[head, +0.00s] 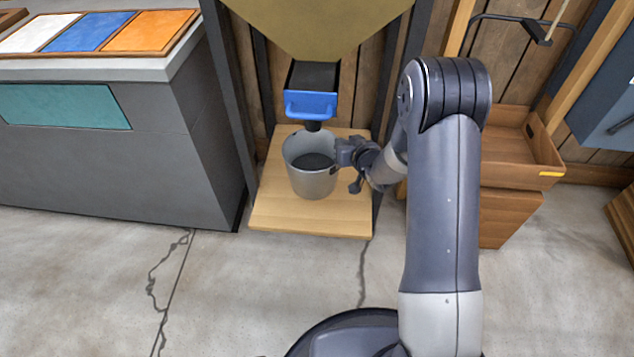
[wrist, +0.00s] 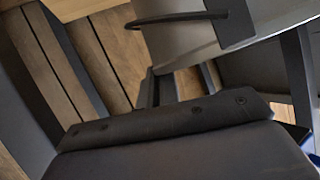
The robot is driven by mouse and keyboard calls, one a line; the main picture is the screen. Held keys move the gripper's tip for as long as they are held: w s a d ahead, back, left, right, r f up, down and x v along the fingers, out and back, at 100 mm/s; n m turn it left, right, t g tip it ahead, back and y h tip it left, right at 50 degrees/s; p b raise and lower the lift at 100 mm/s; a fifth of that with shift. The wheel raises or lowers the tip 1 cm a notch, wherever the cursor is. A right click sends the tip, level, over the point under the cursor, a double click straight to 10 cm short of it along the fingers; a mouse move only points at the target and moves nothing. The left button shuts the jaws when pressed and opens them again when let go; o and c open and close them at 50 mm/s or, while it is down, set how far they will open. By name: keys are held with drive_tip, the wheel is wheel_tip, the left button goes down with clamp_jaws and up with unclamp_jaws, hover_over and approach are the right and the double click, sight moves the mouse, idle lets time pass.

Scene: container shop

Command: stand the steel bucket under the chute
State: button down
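The steel bucket (head: 311,180) stands upright on a light wooden platform (head: 300,222), with dark contents or a dark inside showing. The chute with its blue gate (head: 312,104) hangs directly above and slightly behind the bucket's mouth. My gripper (head: 352,170) is at the bucket's right side, its two dark fingers spread, one near the rim and one lower. Whether either finger touches the bucket is unclear. In the wrist view the grey bucket wall (wrist: 270,18) shows at the top, with a dark handle part (wrist: 180,19) on it.
A grey counter (head: 100,160) with white, blue and orange panels stands at left. Dark posts flank the platform. A wooden tray (head: 520,165) on a wooden box is at right. The concrete floor in front is clear.

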wheel_tip(320, 180, down, 9)
drive_tip(key=b, duration=0.3)
drive_tip(key=shift+f, duration=0.25)
drive_tip(key=c, duration=1.6)
unclamp_jaws()
drive_tip(key=shift+c, duration=0.2)
drive_tip(key=p+v, duration=0.2)
drive_tip(key=v, duration=1)
drive_tip(key=shift+p, duration=0.35)
